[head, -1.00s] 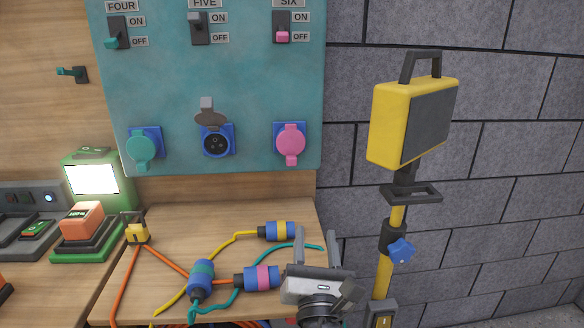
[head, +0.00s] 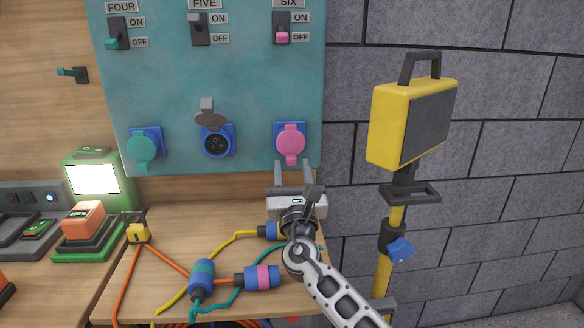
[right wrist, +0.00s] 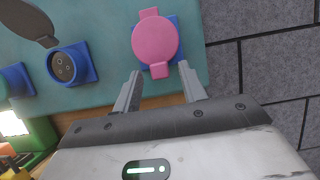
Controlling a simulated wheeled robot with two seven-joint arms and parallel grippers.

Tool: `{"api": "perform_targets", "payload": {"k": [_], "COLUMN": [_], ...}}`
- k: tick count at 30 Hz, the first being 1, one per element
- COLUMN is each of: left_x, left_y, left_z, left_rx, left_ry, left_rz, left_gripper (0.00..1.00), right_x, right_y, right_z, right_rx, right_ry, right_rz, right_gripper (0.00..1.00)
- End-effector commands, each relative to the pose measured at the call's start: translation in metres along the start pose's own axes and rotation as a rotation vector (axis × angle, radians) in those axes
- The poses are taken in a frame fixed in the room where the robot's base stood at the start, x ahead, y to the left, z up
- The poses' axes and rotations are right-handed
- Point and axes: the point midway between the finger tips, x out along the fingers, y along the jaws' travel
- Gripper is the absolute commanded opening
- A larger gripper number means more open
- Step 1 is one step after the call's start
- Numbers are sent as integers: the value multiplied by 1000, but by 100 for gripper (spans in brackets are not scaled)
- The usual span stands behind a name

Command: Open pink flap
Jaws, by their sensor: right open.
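The pink flap (head: 290,140) is a round cover with a small tab at its bottom. It lies closed over the blue socket at the lower right of the teal panel (head: 250,95). It also shows in the right wrist view (right wrist: 156,40), with its lower tab above the gap between the fingers. My right gripper (head: 293,172) is open and empty, just below the flap, its two fingers pointing up toward it. It also shows in the right wrist view (right wrist: 158,84). The fingers look apart from the flap. My left gripper is not in view.
A grey flap (head: 210,115) stands raised above the middle socket; a teal flap (head: 142,146) is closed at left. Cables with blue plugs (head: 262,277) lie on the wooden table (head: 180,225). A yellow lamp (head: 405,120) on a stand is at right.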

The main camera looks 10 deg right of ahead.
Motion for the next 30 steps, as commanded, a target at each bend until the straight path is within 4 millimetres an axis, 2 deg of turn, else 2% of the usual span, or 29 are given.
{"api": "perform_targets", "payload": {"k": [5, 13, 15, 18, 25, 30], "left_x": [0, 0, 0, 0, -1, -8], "left_y": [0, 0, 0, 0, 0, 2], "left_z": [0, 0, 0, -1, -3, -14], "left_rx": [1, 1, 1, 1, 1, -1], "left_ry": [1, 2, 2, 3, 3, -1], "left_rz": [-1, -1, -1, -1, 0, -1], "left_gripper": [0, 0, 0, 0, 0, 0], "right_x": [11, 11, 11, 11, 13, 14], "right_y": [0, 0, 0, 0, 0, 0], "right_z": [0, 0, 0, 1, 5, 11], "right_rx": [0, 1, 1, 1, 2, 3], "right_ry": [0, 0, 0, -1, -5, 14], "right_rz": [0, 0, 0, 0, -2, -2], "right_gripper": [42, 42, 22, 0, 0, 0]}}
